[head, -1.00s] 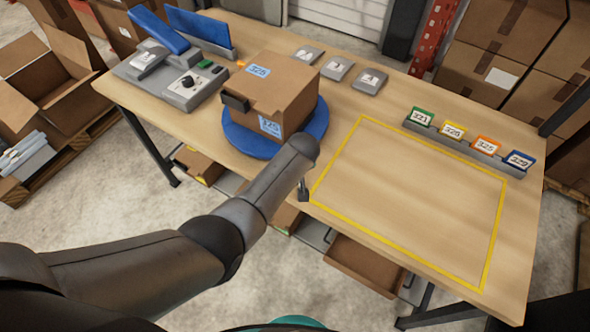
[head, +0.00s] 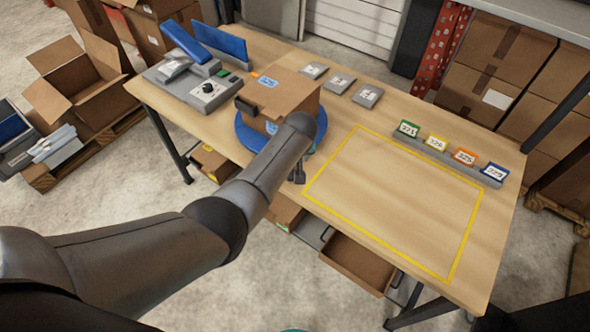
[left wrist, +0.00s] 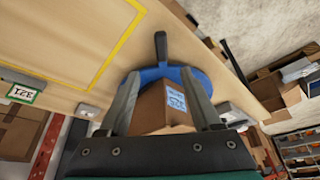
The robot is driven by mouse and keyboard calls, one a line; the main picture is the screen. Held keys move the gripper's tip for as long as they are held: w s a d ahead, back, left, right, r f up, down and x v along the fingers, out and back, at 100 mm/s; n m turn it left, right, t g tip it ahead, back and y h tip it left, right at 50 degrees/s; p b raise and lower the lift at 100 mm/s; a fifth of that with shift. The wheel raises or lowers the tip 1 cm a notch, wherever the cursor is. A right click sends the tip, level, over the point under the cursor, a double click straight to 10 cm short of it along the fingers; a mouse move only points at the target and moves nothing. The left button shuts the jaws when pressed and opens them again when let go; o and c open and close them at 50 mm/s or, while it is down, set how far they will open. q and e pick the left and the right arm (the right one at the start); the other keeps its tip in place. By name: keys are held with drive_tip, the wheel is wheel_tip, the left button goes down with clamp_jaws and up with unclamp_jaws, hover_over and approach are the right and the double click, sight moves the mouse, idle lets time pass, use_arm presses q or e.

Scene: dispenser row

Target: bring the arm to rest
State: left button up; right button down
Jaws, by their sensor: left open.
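My left arm reaches in from the left in the head view, its end in front of the cardboard box (head: 281,97). The arm hides its gripper there. In the left wrist view my left gripper (left wrist: 162,74) is open, with two dark fingers apart and nothing held. The box shows beyond and between the fingers (left wrist: 160,112), with a blue-printed label. It stands on a blue round turntable (head: 247,134), also in the wrist view (left wrist: 207,82). A dark lever (left wrist: 161,46) sticks out from the turntable's edge. My right gripper is not in view.
The wooden table (head: 400,220) has a bare yellow-outlined area right of the turntable. A rack of numbered cards (head: 450,155) stands behind it. A grey device with a dial (head: 207,90) is at the left, and three grey tiles (head: 340,82) lie at the back.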

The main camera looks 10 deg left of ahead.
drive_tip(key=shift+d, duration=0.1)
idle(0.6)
